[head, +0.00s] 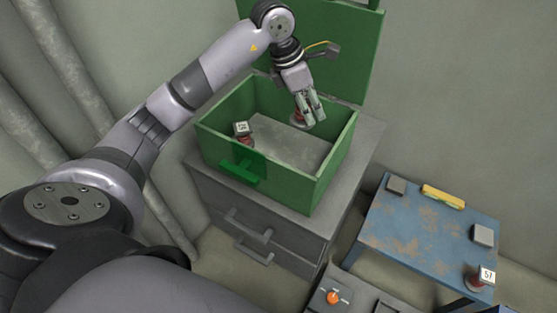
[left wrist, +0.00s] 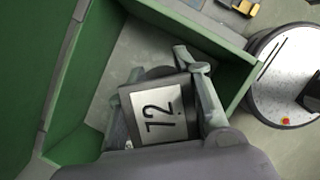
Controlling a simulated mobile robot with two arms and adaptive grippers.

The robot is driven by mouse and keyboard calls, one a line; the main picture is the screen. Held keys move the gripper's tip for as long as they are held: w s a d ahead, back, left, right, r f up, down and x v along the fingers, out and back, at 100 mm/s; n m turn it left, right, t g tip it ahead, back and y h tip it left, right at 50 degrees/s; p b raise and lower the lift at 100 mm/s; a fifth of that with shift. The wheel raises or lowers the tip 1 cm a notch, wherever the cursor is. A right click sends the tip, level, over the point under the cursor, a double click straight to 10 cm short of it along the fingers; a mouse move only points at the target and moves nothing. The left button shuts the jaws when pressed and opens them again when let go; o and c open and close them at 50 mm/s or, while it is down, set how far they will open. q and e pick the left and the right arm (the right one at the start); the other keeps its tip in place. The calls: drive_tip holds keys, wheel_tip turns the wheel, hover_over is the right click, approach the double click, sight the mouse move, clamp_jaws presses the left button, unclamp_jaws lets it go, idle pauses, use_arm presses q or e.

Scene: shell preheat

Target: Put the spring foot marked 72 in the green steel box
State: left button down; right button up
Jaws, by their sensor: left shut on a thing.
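The spring foot marked 72 (left wrist: 158,112) is between the fingers of my left gripper (head: 313,115), its label facing the left wrist camera. In the head view a bit of its reddish round base (head: 297,119) shows beside the fingers; the rest is hidden by them. My left gripper is shut on it, inside the outline of the open green steel box (head: 237,163), toward the right back. Whether the foot touches the box floor I cannot tell. The box wall also shows in the left wrist view (left wrist: 235,75). My right gripper is not in view.
Another spring foot (head: 241,130) stands in the box's left corner; its label is too small to read surely. The box stands on a grey drawer cabinet (head: 270,226). A blue worn table (head: 415,235) holds a foot marked 57 (head: 486,276), grey blocks and a yellow item (head: 443,196).

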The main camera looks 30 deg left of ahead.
use_arm(q)
drive_tip(key=shift+w+a+n, duration=0.15)
drive_tip(key=shift+w+n, duration=0.05)
drive_tip(key=shift+n, duration=0.2)
drive_tip(key=shift+f, duration=0.3)
drive_tip(key=b, duration=0.3)
hover_over(309, 168)
drive_tip(key=s+a, duration=0.1)
wheel_tip(309, 168, down, 14)
drive_tip(key=shift+s+a+f+b, duration=0.1)
drive_tip(key=shift+f+b, duration=0.1)
drive_tip(key=shift+f, duration=1.15)
drive_tip(key=shift+s+a+f+b, duration=0.1)
drive_tip(key=shift+f+b, duration=0.1)
drive_tip(key=shift+f, duration=1.1)
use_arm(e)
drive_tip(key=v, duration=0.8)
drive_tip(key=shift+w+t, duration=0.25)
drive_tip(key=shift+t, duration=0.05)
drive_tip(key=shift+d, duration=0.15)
use_arm(q)
drive_tip(key=c, duration=1.1)
unclamp_jaws()
drive_tip(key=shift+f, duration=0.1)
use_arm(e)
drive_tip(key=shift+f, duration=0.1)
